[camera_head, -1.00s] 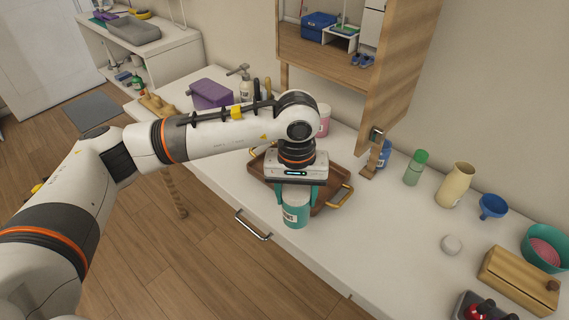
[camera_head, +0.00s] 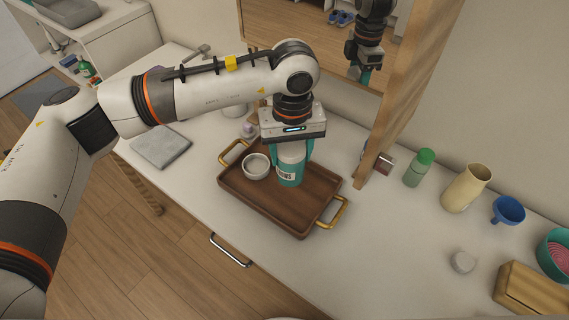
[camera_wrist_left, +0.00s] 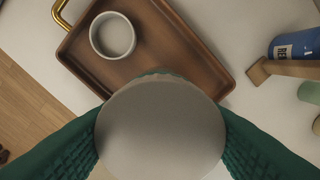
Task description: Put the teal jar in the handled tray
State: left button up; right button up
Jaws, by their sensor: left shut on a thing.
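The teal jar (camera_head: 289,176) has a pale lid and a white label. It is upright between the fingers of my left gripper (camera_head: 291,153), which is shut on it. The jar is over the inside of the brown handled tray (camera_head: 290,217), right of a small white bowl (camera_head: 256,166). I cannot tell whether its base touches the tray floor. In the left wrist view the round grey lid (camera_wrist_left: 160,130) fills the space between the green fingers and hides the tray (camera_wrist_left: 190,50) below. The bowl (camera_wrist_left: 113,35) shows clear of the jar. My right gripper is not in view.
A wooden cabinet post (camera_head: 385,125) stands right of the tray. A green bottle (camera_head: 420,168), cream vase (camera_head: 466,187) and blue funnel (camera_head: 508,210) stand further right. A grey flat slab (camera_head: 161,147) lies left. The counter right of the tray is mostly clear.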

aim_at(290, 168)
pick_arm(q)
jog(key=shift+f, duration=0.6)
jog(key=shift+w+f, duration=0.1)
jog(key=shift+f, duration=0.2)
notch_tip(290, 168, down, 4)
jog(key=shift+r+p, duration=0.15)
jog(key=shift+p, duration=0.25)
jog(key=shift+f+b, duration=0.2)
jog(key=shift+b, duration=0.1)
jog(key=o, duration=1.1)
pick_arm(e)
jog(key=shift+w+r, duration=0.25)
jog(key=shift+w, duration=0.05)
